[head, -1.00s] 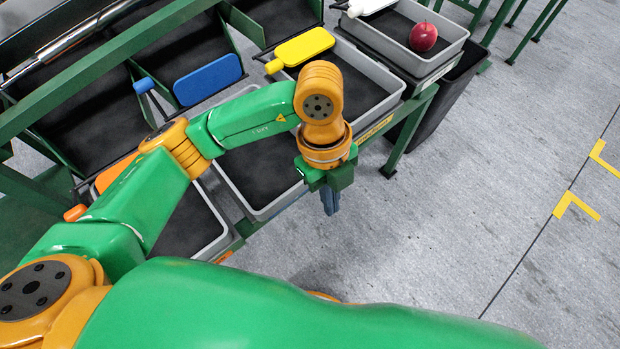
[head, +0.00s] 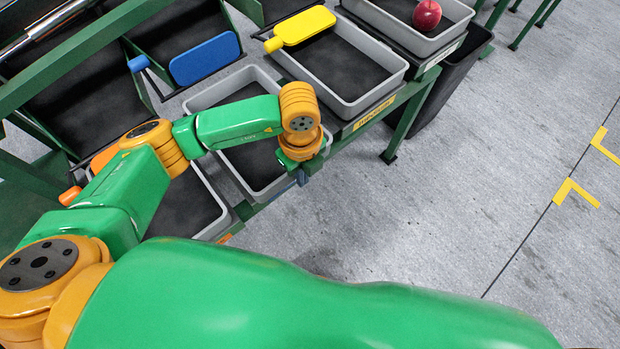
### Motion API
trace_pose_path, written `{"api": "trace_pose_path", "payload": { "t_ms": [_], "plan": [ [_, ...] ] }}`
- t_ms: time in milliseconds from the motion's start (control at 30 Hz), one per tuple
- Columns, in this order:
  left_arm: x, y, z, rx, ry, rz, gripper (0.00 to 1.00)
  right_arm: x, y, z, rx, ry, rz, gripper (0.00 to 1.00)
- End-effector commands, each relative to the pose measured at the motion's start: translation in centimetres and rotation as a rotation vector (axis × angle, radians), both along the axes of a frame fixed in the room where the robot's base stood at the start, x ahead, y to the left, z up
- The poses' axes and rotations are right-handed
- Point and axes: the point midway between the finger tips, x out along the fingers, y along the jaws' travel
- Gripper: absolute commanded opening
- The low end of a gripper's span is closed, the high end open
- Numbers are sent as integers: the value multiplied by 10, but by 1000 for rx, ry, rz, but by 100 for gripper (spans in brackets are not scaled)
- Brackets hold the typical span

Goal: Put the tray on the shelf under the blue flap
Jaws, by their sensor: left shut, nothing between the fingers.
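The blue flap (head: 205,60) hangs on the rack at upper left, with a dark compartment (head: 160,32) behind it. A grey tray (head: 222,92) with a dark floor lies on the lower level in front of the blue flap. My left arm crosses over this tray and hides part of it. My left gripper (head: 302,178) points down at the tray's front right edge. Its fingers are shut and hold nothing; the wrist hides most of them, and I cannot tell whether they touch the tray. My right gripper is out of view.
A yellow flap (head: 305,26) and another grey tray (head: 392,82) are to the right. A red apple (head: 427,15) sits in a farther tray (head: 452,42). An orange flap (head: 103,158) and a tray (head: 212,232) are at left, partly hidden. Floor at right is clear.

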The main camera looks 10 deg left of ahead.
Motion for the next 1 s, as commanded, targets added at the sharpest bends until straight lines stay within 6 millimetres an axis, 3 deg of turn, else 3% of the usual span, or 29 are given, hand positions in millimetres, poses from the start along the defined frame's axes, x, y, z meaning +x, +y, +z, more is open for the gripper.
{"api": "trace_pose_path", "payload": {
  "t_ms": [333, 567, 1000],
  "plan": [
    [2, 2, 0, 0, 0, 1, 0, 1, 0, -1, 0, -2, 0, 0],
    [17, 21, -1, 0, 0, 3, 0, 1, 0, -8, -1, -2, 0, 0],
    [20, 24, -1, -1, -1, 1, 0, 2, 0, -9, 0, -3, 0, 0]
  ]
}}
